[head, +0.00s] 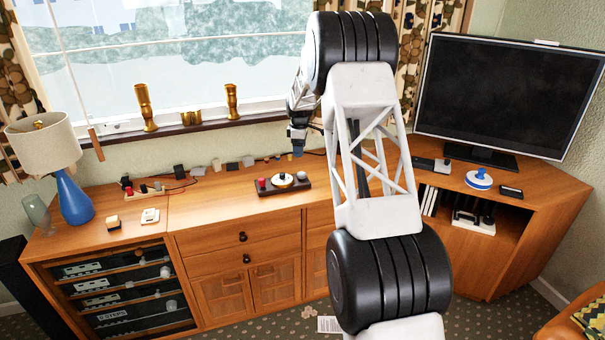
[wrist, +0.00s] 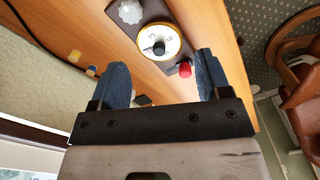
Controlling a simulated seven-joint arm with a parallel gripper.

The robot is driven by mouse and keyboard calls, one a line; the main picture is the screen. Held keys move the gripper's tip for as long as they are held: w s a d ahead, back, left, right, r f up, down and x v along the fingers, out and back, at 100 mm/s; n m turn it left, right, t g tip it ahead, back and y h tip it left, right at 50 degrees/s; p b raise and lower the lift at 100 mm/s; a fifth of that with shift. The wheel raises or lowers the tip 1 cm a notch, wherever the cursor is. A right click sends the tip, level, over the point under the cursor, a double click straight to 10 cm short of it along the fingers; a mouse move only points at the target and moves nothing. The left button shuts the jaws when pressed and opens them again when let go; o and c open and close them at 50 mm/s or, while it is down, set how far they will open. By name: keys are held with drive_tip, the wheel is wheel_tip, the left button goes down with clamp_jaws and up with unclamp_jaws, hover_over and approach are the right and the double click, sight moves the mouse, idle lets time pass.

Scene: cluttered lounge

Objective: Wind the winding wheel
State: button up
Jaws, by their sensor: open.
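A dark wooden base (head: 266,189) on the cabinet top carries a round white dial (head: 282,181) with a gold rim and a black centre knob, between a red knob and a white knob. In the wrist view the dial (wrist: 158,44) lies between and beyond my fingertips, with the red knob (wrist: 185,70) near the right finger. A white disc with a blue handle (head: 479,178) stands far right on the cabinet. I cannot tell for sure which one is the winding wheel. My gripper (head: 298,150) is open and empty, above and behind the dial, apart from it.
A television (head: 505,90) and a dark box (head: 431,164) stand to the right. Small blocks and cables (head: 197,171) lie along the wall at the left. A lamp (head: 70,190) stands far left. Brass ornaments (head: 190,118) line the sill. The cabinet top left of the base is mostly clear.

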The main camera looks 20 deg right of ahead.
drive_tip(key=n, duration=0.2)
hover_over(303, 173)
wheel_tip(303, 173, down, 7)
drive_tip(key=shift+a+f, duration=0.15)
drive_tip(key=shift+f, duration=0.05)
drive_tip(key=shift+f, duration=0.15)
drive_tip(key=shift+f, duration=3.75)
drive_tip(key=c, duration=0.9)
